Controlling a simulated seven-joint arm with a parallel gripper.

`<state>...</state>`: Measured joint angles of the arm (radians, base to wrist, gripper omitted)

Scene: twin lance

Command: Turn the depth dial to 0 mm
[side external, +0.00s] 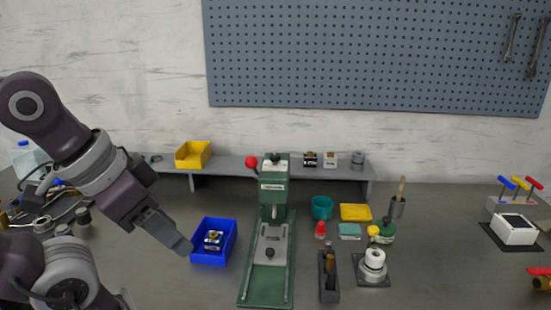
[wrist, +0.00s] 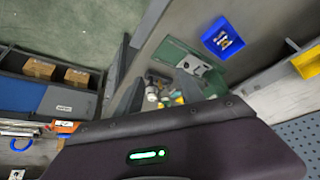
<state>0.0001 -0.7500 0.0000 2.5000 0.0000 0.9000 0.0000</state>
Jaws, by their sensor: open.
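A green press (side external: 273,187) stands on the bench with a red ball on its lever, a dark knob (side external: 276,158) on top and a long green base. I cannot tell for sure which part is the depth dial; no scale or 0 mm mark is readable. In the wrist view the press (wrist: 188,62) is small and seen from a distance. My gripper (side external: 183,248) is open and empty, pointing down to the right, left of the press and beside a blue bin, touching neither the press nor its knob.
The blue bin (side external: 200,258) holds a small metal part. A grey shelf (side external: 225,170) with a yellow bin (side external: 193,154) runs behind. A dark holder (side external: 329,284), a white-topped round fixture (side external: 373,265) and small containers stand right of the press.

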